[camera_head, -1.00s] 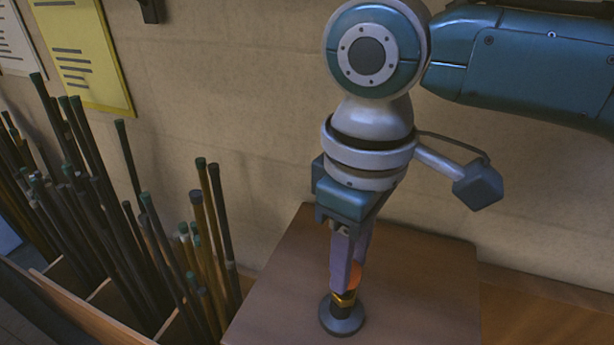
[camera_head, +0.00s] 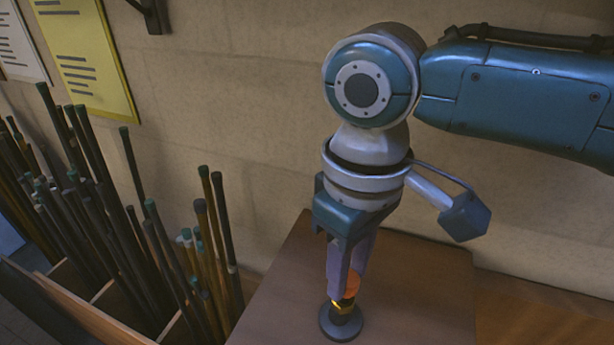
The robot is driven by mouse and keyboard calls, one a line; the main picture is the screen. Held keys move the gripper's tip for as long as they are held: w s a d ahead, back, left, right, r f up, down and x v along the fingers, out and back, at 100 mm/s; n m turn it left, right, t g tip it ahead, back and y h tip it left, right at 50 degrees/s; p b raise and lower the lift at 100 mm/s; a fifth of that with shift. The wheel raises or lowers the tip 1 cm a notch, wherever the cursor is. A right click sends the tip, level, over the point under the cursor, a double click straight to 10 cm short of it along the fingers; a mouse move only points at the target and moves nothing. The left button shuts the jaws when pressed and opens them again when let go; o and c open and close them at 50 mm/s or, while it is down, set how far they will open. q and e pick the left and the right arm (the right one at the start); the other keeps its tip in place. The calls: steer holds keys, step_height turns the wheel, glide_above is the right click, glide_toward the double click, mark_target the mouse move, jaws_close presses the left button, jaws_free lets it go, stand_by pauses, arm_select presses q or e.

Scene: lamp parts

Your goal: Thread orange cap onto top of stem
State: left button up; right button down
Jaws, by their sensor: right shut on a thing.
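My right gripper (camera_head: 345,290) reaches down from the upper right, its fingers shut on the orange cap (camera_head: 352,284). The cap is partly hidden by the fingers. Just below it is a short brass-yellow stem (camera_head: 342,307), standing upright on a dark round base (camera_head: 341,324). The cap sits directly above the stem and seems to touch it, but I cannot tell whether the threads engage. The base rests on a brown wooden tabletop (camera_head: 420,300). My left gripper is not in view.
Several rods with green and brown tips (camera_head: 100,200) stand in wooden bins at the left. A plain wall (camera_head: 240,100) rises close behind the table, with a yellow notice (camera_head: 84,60) on it. The tabletop around the base is clear.

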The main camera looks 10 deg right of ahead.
steer(key=shift+r+m+p, duration=0.1)
steer(key=shift+m+p, duration=0.3)
steer(key=shift+m, duration=0.1)
steer(key=shift+c, duration=2.4)
jaws_free()
